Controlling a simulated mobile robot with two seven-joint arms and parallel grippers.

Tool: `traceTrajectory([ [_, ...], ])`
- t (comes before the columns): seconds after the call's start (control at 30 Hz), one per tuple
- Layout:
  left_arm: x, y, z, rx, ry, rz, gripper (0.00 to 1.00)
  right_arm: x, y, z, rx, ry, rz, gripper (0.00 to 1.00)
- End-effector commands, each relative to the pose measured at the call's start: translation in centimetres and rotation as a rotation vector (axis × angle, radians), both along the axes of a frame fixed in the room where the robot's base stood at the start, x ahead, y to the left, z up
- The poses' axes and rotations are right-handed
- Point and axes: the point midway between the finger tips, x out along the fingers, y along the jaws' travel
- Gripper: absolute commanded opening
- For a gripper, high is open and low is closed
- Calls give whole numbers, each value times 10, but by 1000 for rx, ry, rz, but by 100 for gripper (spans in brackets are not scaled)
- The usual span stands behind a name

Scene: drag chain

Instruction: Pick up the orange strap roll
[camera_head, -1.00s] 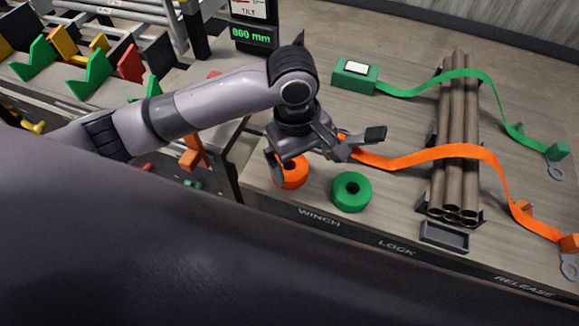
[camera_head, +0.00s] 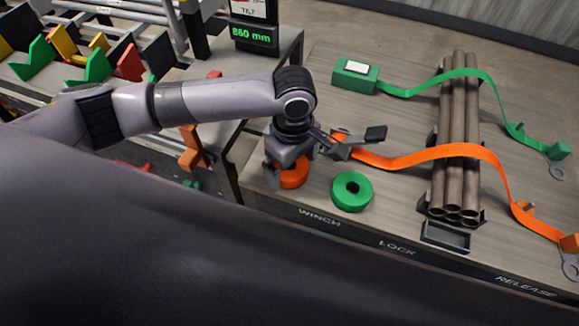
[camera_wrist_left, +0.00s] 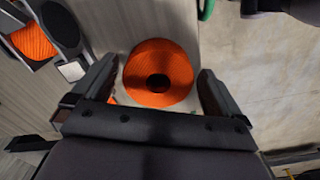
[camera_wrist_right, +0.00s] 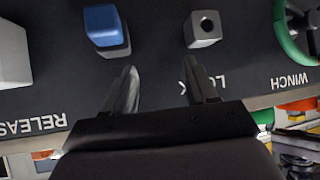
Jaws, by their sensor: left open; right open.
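The orange strap roll (camera_head: 294,176) stands on the table near its front left corner, partly hidden by my left gripper in the head view. In the left wrist view the orange roll (camera_wrist_left: 158,73), with a dark centre hole, sits between the two spread fingers. My left gripper (camera_head: 288,172) is open and points down over the roll; a gap shows beside each finger (camera_wrist_left: 157,90). My right gripper (camera_wrist_right: 160,90) is open and empty, in front of the labelled table front panel. It does not show in the head view.
A green strap roll (camera_head: 351,191) lies just right of the orange one. An orange ratchet strap (camera_head: 440,153) and a green strap (camera_head: 440,76) cross a pipe bundle (camera_head: 456,130). A blue block (camera_wrist_right: 105,28) and grey knob (camera_wrist_right: 203,29) stick out from the front panel.

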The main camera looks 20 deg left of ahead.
Motion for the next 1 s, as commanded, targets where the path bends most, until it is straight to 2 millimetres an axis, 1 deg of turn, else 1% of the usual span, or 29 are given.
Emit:
traceTrajectory([
  [0.13, 0, 0, 0, 0, 0, -1, 100, 0, 0, 0, 0, 0, 0, 57],
  [0.17, 0, 0, 0, 0, 0, -1, 90, 0, 0, 0, 0, 0, 0, 57],
  [0.2, 0, 0, 0, 0, 0, -1, 77, 0, 0, 0, 0, 0, 0, 57],
  [0.27, 0, 0, 0, 0, 0, -1, 58, 0, 0, 0, 0, 0, 0, 57],
  [0.3, 0, 0, 0, 0, 0, -1, 45, 0, 0, 0, 0, 0, 0, 57],
  [0.33, 0, 0, 0, 0, 0, -1, 43, 0, 0, 0, 0, 0, 0, 57],
  [0.57, 0, 0, 1, 0, -1, -1, 43, 0, 0, 0, 0, 0, 0, 57],
  [0.73, 0, -1, 8, -2, -1, -1, 43, 0, 0, 1, 0, 0, 0, 57],
  [0.87, 1, -1, 24, -3, -4, -1, 43, 0, 0, 3, 0, 0, 0, 57],
  [0.97, 1, -1, 45, -3, -4, -1, 43, 0, 0, 5, 0, 0, 0, 57],
  [1.0, 1, -1, 55, -4, -6, -1, 43, 0, 0, 6, 0, 0, 0, 57],
])
